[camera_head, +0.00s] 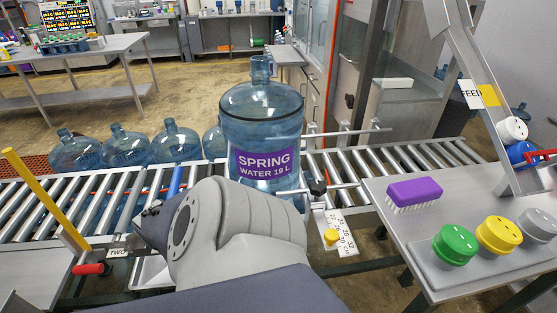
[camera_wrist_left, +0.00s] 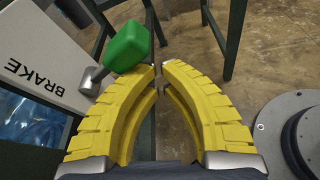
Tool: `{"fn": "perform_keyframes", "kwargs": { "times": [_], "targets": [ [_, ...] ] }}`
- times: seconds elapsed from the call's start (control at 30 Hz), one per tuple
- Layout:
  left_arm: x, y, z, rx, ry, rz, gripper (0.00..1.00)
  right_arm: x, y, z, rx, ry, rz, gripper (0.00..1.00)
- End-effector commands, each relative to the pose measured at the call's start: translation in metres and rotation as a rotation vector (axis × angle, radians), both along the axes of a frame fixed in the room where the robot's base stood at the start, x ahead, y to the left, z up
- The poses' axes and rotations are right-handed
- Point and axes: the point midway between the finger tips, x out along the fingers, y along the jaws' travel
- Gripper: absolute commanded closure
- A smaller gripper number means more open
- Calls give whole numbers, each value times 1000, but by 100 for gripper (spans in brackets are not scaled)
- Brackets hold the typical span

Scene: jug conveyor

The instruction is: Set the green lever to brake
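The green lever (camera_wrist_left: 127,48) shows in the left wrist view, a green block-like handle on a short metal stem beside a white panel. The panel carries the word BRAKE (camera_wrist_left: 33,76), seen upside down. My left gripper (camera_wrist_left: 161,70) has yellow ribbed fingers with their tips drawn almost together, and nothing shows between them. The lever handle lies just left of and beyond the left fingertip; I cannot tell whether they touch. In the head view my left arm covers the middle foreground, and the lever and fingers are hidden. My right gripper is not in view.
A large blue water jug (camera_head: 262,130) stands on the roller conveyor (camera_head: 350,166), with several more jugs behind. A red handle (camera_head: 90,268) sits near a label TWO at left. At right, a table holds a purple brush (camera_head: 413,193) and green (camera_head: 455,243), yellow and grey buttons.

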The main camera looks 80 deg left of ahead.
Motion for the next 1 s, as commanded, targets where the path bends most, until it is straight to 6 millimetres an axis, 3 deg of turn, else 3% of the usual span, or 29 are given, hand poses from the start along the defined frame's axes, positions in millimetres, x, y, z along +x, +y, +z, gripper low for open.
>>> {"fn": "perform_keyframes", "kwargs": {
  "times": [0.17, 1.0],
  "targets": [
    [0, 0, -1, 1, 0, 1, 100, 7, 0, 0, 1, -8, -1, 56],
    [0, 0, 15, 2, 0, 0, 100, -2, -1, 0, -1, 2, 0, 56]
  ]
}}
